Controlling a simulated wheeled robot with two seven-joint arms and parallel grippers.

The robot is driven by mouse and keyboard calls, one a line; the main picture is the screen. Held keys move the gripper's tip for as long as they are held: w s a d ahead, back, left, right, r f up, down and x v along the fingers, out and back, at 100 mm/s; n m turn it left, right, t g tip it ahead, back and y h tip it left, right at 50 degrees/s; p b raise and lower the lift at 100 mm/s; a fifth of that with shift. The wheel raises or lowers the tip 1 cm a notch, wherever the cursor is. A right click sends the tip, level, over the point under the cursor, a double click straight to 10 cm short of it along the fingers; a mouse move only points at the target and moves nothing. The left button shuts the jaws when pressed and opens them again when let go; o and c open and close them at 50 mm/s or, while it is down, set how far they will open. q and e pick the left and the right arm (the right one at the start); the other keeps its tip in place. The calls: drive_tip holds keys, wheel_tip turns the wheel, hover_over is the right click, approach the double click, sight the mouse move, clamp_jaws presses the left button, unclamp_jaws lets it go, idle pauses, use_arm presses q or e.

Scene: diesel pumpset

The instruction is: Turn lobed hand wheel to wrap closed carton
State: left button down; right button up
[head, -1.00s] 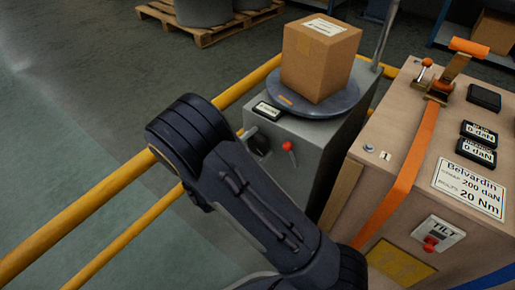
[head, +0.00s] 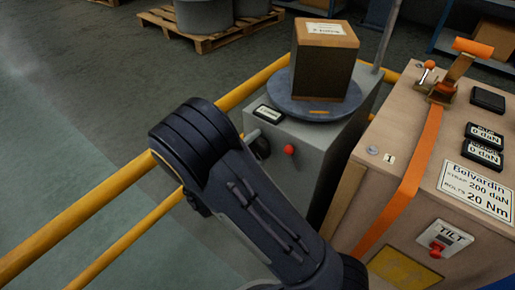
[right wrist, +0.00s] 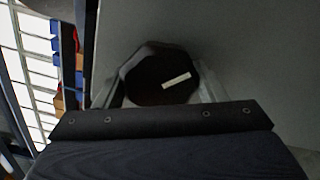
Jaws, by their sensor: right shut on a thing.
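The lobed hand wheel (right wrist: 148,72) is dark with a white bar mark. In the right wrist view it sits between the two fingers of my right gripper (right wrist: 160,88), which is shut on it. The closed carton (head: 323,72) stands upright on the round turntable (head: 290,104) on top of the cabinet. Its sides look dark, and a white label is on its top. My left gripper is not in view.
A yellow rail (head: 85,215) runs along the left. A brown machine box (head: 410,190) with an orange strap and displays stands close on the right. A pallet (head: 205,38) lies behind; the floor at left is clear.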

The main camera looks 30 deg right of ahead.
drive_tip(key=o, duration=1)
drive_tip(key=shift+a, duration=0.1)
drive_tip(key=shift+s+a+r, duration=0.1)
drive_tip(key=shift+s+a, duration=0.05)
drive_tip(key=shift+a, duration=0.15)
drive_tip(key=p+v, duration=0.2)
drive_tip(key=v, duration=0.5)
idle(0.3)
